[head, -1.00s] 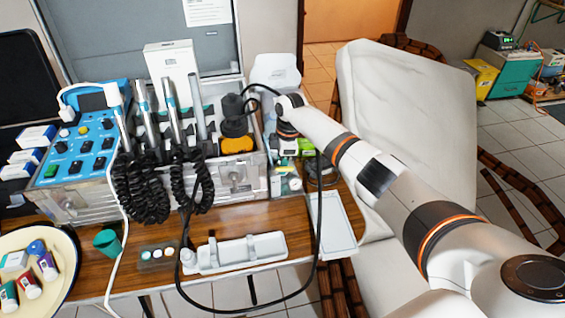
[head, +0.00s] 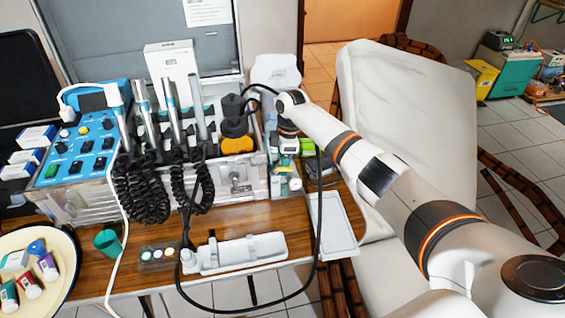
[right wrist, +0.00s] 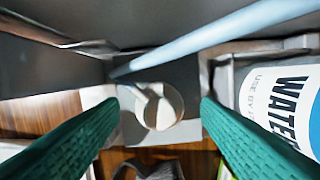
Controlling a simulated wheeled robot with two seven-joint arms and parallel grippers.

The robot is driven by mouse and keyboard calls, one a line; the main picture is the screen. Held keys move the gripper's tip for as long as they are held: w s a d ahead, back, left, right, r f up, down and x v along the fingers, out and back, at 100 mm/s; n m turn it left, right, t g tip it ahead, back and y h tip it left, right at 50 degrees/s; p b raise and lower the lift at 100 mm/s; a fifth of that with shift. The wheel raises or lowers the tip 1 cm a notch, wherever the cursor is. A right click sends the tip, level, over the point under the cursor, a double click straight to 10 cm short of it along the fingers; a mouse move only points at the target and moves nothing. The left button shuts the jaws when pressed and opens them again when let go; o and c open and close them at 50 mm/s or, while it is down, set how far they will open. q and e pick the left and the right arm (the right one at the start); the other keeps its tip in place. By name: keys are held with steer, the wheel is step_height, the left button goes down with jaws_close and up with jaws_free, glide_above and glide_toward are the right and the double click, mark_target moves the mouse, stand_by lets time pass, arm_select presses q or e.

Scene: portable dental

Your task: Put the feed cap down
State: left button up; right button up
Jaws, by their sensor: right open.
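My right gripper (right wrist: 160,104) is open, its two green ribbed fingers spread apart. A small round white piece (right wrist: 160,106), which looks like the feed cap, lies between and beyond the fingertips on a pale grey surface. Clear gaps show between it and both fingers in the picture. In the head view, my right gripper (head: 287,145) points down at the right end of the dental unit, and the cap cannot be made out there. My left gripper is out of view.
A bottle marked WATER (right wrist: 283,105) is close to the right finger. A pale tube (right wrist: 215,38) crosses above the fingertips. The dental unit (head: 75,205) stands left of my arm. A white tray (head: 245,252) and a flat pale tray (head: 332,225) lie in front, near a looping black cable.

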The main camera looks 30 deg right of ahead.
step_height(320, 180, up, 11)
steer(key=d, duration=0.1)
steer(key=shift+s+d, duration=0.15)
steer(key=shift+s, duration=0.1)
